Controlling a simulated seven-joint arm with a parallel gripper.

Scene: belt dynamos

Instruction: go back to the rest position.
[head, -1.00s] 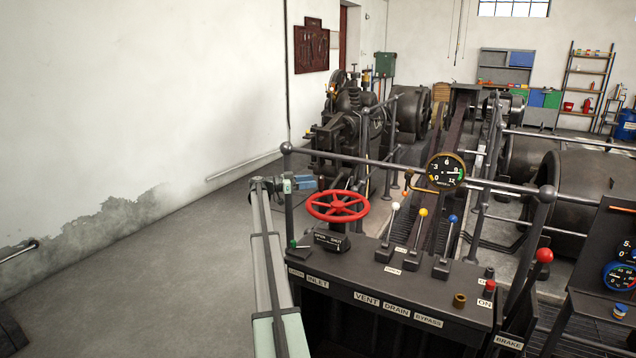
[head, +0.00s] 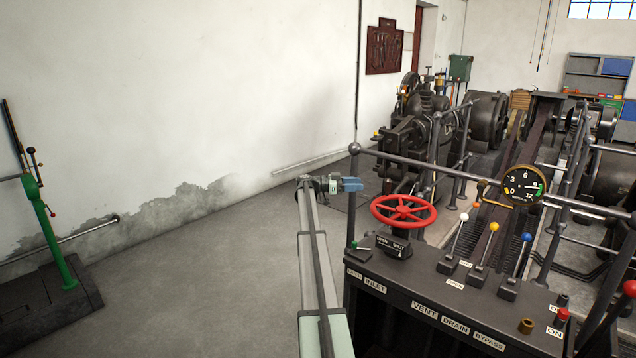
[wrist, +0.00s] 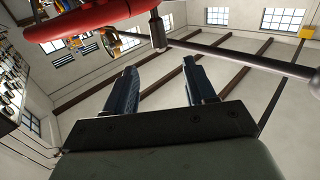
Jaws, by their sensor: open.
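My gripper (head: 351,184) is at the end of my raised arm, left of the red handwheel (head: 404,211) on the control desk. In the wrist view its two dark fingers (wrist: 158,90) stand apart with nothing between them. The red handwheel also shows in the wrist view at the upper left (wrist: 85,17), apart from the fingers. In the head view the gripper is small and its fingers cannot be told apart.
The desk (head: 440,312) carries levers with white (head: 463,217), yellow (head: 495,227) and blue (head: 527,237) knobs. A rail (head: 430,168) with a gauge (head: 523,186) runs behind it. A green lever stand (head: 52,225) is at far left. Floor between is clear.

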